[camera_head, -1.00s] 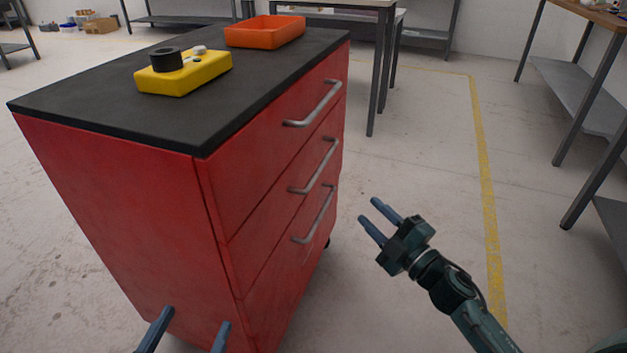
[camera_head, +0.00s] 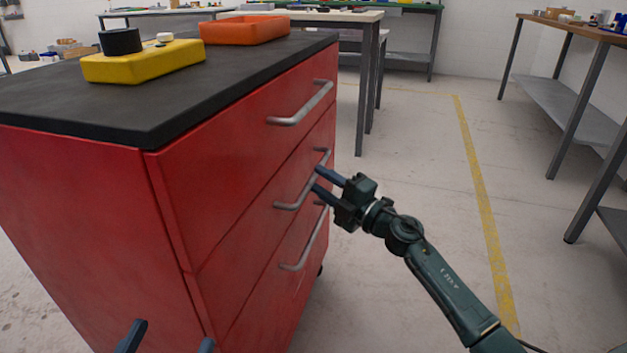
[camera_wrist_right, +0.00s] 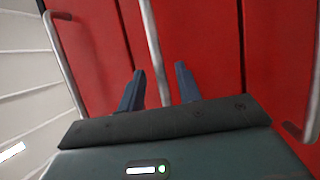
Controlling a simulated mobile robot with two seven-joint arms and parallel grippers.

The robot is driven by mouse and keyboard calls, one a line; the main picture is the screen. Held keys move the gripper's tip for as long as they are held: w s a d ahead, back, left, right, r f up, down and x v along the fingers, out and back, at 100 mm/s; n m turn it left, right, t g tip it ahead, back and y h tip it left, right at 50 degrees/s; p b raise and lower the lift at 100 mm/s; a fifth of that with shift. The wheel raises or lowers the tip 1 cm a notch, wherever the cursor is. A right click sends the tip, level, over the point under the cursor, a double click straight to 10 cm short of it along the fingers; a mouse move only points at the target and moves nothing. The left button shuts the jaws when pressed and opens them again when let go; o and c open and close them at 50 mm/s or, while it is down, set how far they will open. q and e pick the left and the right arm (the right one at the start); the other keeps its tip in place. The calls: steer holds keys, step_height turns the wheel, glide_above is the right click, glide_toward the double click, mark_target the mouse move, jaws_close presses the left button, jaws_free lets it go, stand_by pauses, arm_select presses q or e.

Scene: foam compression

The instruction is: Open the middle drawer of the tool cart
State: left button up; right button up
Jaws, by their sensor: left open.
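The red tool cart (camera_head: 80,210) stands at the left of the head view, with three drawers and grey bar handles. The middle drawer (camera_head: 245,225) looks flush with the front. My right gripper (camera_head: 318,179) is at the middle drawer's handle (camera_head: 288,206). In the right wrist view this handle (camera_wrist_right: 150,40) runs between the two spread blue fingers (camera_wrist_right: 160,80), with a gap on each side. Whether the fingertips reach past the bar is hard to tell. My left gripper (camera_head: 173,334) is open and empty, low in front of the cart's side; only its fingertips show.
A yellow block (camera_head: 143,62) with a black cylinder and an orange tray (camera_head: 245,29) sit on the black top. The top drawer's handle (camera_head: 301,108) and bottom drawer's handle (camera_head: 306,252) lie close by. Clear floor (camera_head: 410,150) lies right of the cart.

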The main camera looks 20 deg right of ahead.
mark_target(314, 173)
steer(key=shift+x, duration=1.55)
jaws_close()
